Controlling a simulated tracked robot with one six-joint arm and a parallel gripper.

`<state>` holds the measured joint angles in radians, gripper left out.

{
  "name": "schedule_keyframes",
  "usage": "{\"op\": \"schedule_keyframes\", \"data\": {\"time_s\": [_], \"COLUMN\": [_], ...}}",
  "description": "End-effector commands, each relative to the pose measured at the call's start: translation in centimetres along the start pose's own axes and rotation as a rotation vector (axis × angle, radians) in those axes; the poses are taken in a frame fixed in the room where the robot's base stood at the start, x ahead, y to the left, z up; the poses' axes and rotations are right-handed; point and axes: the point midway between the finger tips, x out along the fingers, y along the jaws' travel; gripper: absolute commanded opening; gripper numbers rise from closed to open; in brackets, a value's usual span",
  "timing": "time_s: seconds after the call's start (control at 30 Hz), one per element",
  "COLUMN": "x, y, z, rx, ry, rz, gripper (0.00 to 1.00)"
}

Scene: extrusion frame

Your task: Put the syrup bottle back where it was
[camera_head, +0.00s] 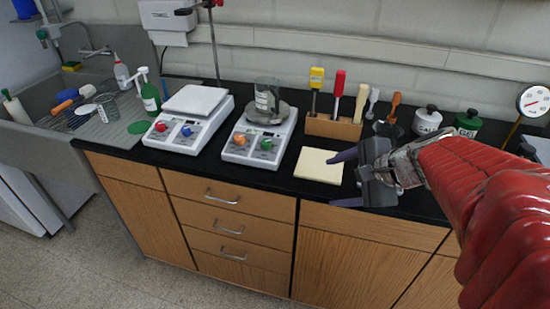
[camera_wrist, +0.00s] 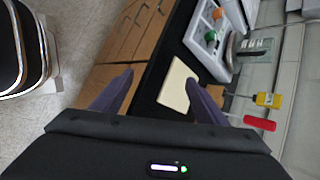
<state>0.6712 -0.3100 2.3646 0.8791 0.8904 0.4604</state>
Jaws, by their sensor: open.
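No bottle is clearly marked as syrup, so I cannot tell which one it is. A clear glass container (camera_head: 266,100) with a pale label stands upright on the right-hand scale (camera_head: 258,140); it also shows in the wrist view (camera_wrist: 255,46). A green pump bottle (camera_head: 150,97) and a white bottle with a red cap (camera_head: 121,74) stand by the sink. My gripper (camera_head: 341,180) is open and empty, above the counter by the pale yellow pad (camera_head: 319,165). The wrist view shows its fingers (camera_wrist: 158,79) apart, with the pad (camera_wrist: 178,86) beyond them.
A wooden rack (camera_head: 333,126) with coloured-handled tools stands behind the pad. A white jar (camera_head: 427,120) and a green jar (camera_head: 467,122) are at the right. A left-hand scale (camera_head: 192,118) stands nearer the sink (camera_head: 95,130). The strip of black counter around the pad is clear.

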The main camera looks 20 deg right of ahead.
Motion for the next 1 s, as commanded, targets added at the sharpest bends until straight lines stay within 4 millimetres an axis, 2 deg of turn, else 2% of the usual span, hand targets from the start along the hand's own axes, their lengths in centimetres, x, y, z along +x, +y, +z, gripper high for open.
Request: {"op": "schedule_keyframes", "data": {"time_s": [0.03, 0.1, 0.4, 0.6, 0.8, 1.0], "x": [0.1, 0.1, -1.0, -2.4, -3.8, -4.3], "y": [0.7, 1.8, 6.1, 8.2, 9.4, 9.6], "z": [1.7, 3.4, 8.7, 10.6, 11.5, 11.6], "rx": [-0.103, -0.240, -0.835, -1.228, -1.568, -1.696], "ry": [-0.004, -0.004, 0.003, 0.022, 0.055, 0.074], "rz": [0.033, 0.077, 0.235, 0.311, 0.362, 0.383], "gripper": [0.67, 0.67, 0.67, 0.67, 0.67, 0.67]}}
